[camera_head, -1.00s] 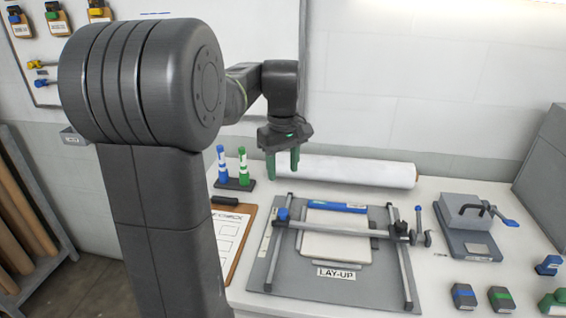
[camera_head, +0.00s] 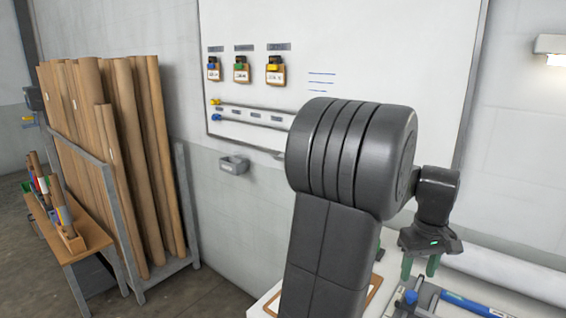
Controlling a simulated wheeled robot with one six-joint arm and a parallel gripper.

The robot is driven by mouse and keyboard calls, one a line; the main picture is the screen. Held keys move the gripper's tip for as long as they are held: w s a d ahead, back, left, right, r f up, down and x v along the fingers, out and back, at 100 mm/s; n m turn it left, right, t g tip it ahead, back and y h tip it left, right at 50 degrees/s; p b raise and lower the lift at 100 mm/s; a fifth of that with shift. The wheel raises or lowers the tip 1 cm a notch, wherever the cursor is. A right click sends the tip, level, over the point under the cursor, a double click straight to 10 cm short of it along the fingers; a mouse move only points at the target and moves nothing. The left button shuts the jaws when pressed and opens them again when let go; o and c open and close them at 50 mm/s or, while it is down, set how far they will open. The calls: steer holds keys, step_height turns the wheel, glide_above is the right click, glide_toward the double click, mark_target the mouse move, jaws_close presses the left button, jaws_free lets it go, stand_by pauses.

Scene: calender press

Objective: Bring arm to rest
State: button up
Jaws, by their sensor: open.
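My gripper (camera_head: 420,266) hangs at the right of the view with its two green fingers pointing down and apart. It is open and nothing shows between the fingers. It is above the back left part of the white table (camera_head: 262,307). My dark arm stands in front of the wall and hides part of the table. The lay-up frame with its blue bar (camera_head: 478,305) shows only in part at the lower right.
A rack of tall brown rolls (camera_head: 120,160) stands at the left, with a low wooden bench (camera_head: 95,238) before it. A whiteboard (camera_head: 390,60) hangs on the wall with tagged holders. A white roll (camera_head: 515,275) lies along the table's back. Floor shows at lower left.

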mark_target(413, 293)
step_height(413, 293, down, 6)
steer(key=shift+f, duration=0.15)
steer(key=shift+w+d+f, duration=0.1)
steer(key=shift+w+d, duration=0.1)
steer(key=shift+w, duration=0.05)
steer(key=shift+r, duration=0.75)
steer(key=shift+f, duration=0.1)
